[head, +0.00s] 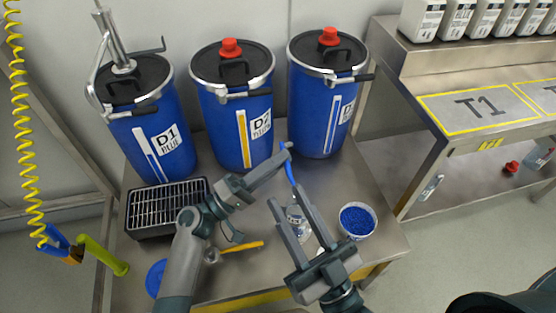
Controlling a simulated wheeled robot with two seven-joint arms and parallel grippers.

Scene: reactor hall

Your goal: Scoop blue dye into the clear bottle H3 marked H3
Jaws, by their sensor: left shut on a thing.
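My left gripper (286,150) is shut on a slim blue tool (291,172), which looks like the scoop, and holds it above the table. The tool points down toward the clear bottle (296,213); its lower end is hidden near my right gripper's finger. The bottle stands on the steel table, partly hidden, and its marking is too small to read. My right gripper (288,200) is open, its fingers apart in front of the bottle. I cannot tell whether they touch it. A white tub of blue dye granules (357,221) stands right of the bottle.
Blue drums D1 (160,146), D2 (237,110) and a third (325,105) line the table's (385,245) back. A black grated tray (133,222), a blue lid (154,280) and a yellow-handled tool (245,246) lie left. A steel bench (425,85) stands right.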

